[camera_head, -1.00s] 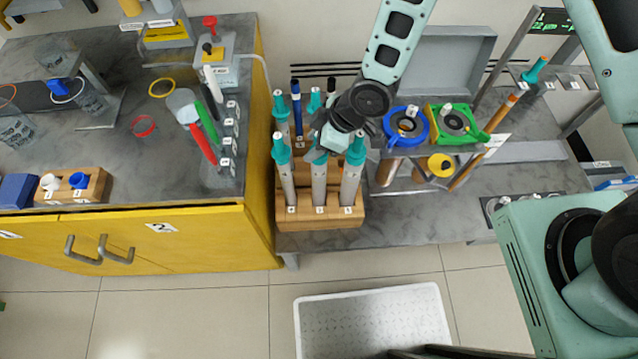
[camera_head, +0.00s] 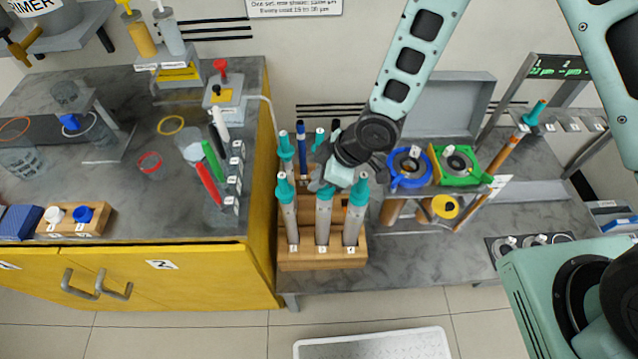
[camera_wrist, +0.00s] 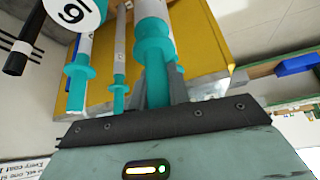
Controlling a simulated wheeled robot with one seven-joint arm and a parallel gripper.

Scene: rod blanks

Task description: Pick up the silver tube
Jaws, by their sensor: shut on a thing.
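A wooden rack (camera_head: 322,262) holds several grey-silver tubes with teal tops, standing upright. Its front row has a left tube (camera_head: 290,222), a middle tube (camera_head: 323,222) and a right tube (camera_head: 353,222). My gripper (camera_head: 326,186) is down at the tops, by the middle front tube. In the wrist view my gripper (camera_wrist: 158,95) is shut on the teal end of a silver tube (camera_wrist: 153,12). The head view suggests this is the middle front tube, but the wrist hides part of the contact. Two other teal-ended rods stand beside it in the wrist view.
A blue-capped rod (camera_head: 301,145) stands in the rack's back row. A blue ring fixture (camera_head: 408,168) and a green one (camera_head: 456,166) are to the right. A yellow cabinet (camera_head: 150,275) stands left. A white tray (camera_head: 375,346) lies on the floor in front.

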